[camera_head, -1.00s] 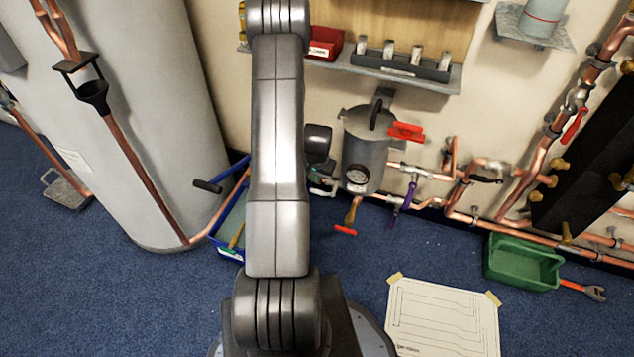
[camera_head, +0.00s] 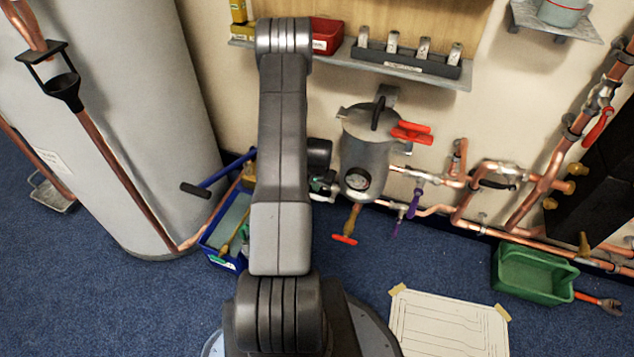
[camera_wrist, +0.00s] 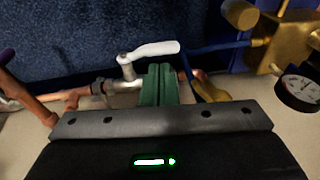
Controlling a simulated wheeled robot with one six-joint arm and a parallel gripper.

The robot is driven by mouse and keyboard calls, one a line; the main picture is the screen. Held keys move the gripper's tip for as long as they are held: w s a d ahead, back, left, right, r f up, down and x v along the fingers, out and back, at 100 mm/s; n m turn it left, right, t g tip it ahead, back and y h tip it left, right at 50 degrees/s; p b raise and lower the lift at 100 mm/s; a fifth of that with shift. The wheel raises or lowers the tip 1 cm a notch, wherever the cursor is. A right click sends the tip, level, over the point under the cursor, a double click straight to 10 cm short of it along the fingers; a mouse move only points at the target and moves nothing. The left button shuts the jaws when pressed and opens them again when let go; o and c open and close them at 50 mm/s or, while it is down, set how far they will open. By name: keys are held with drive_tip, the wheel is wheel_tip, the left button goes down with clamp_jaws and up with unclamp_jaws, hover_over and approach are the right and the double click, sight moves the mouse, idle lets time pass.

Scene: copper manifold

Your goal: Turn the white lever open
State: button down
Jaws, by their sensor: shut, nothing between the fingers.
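The white lever (camera_wrist: 155,49) shows in the wrist view above the middle. It points right from a metal valve stem on a copper pipe (camera_wrist: 63,98). My gripper (camera_wrist: 160,72) has green fingers, shut together and empty. Their tips lie just below the lever's middle in the picture; I cannot tell whether they touch it. In the head view my arm covers much of this area, and I cannot make out the lever clearly.
A gauge (camera_wrist: 299,91) and brass fittings (camera_wrist: 270,40) stand right of the lever in the wrist view. The head view shows a grey pot (camera_head: 366,150) with red handles, a blue crate (camera_head: 222,262), a green tray (camera_head: 530,275) and a large cylinder (camera_head: 150,120).

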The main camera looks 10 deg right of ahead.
sight(314, 196)
drive_tip(key=b+x, duration=0.1)
drive_tip(key=x, duration=0.4)
drive_tip(key=shift+w+f+b, duration=0.1)
drive_tip(key=shift+f+b, duration=0.2)
drive_tip(key=shift+f, duration=0.1)
drive_tip(key=shift+w+a+f+b, duration=0.2)
drive_tip(key=shift+f+b, duration=0.45)
drive_tip(key=shift+b, duration=0.3)
drive_tip(key=shift+r+p, duration=0.3)
drive_tip(key=shift+r, duration=0.1)
drive_tip(key=a+p+v, duration=0.1)
drive_tip(key=p+v, duration=0.4)
drive_tip(key=v, duration=0.8)
drive_tip(key=shift+w+a+r, duration=0.25)
drive_tip(key=shift+w+r, duration=0.05)
drive_tip(key=shift+r, duration=0.2)
drive_tip(key=shift+f, duration=0.1)
drive_tip(key=b+x, duration=0.1)
drive_tip(key=x, duration=0.3)
drive_tip(key=d+b+x, duration=0.1)
drive_tip(key=b+x, duration=0.1)
drive_tip(key=x, duration=0.3)
drive_tip(key=s+b+x, duration=0.1)
drive_tip(key=b+x, duration=0.1)
drive_tip(key=x, duration=0.2)
drive_tip(key=shift+w+d+f, duration=0.15)
drive_tip(key=shift+d+f, duration=0.1)
drive_tip(key=shift+f, duration=0.15)
